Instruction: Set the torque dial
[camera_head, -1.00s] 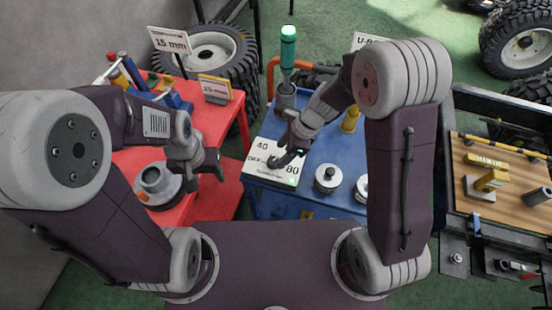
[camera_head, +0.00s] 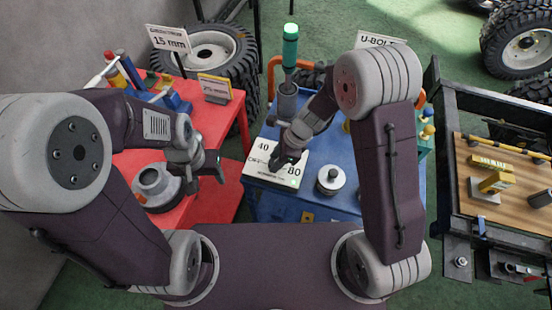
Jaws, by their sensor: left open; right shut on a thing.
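The torque dial box (camera_head: 262,176) is a white-faced panel on the blue cart, marked 40 at the upper left and 80 at the right. A small green light (camera_head: 293,183) shows near its lower right edge. My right gripper (camera_head: 276,166) is on the middle of the panel, shut on the dial knob, which it hides along with any pointer. My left gripper (camera_head: 217,168) is open and empty over the red table, left of the panel.
The blue cart (camera_head: 318,211) also bears a round metal weight (camera_head: 330,179) right of the panel. A wooden bench (camera_head: 515,190) stands at the far right.

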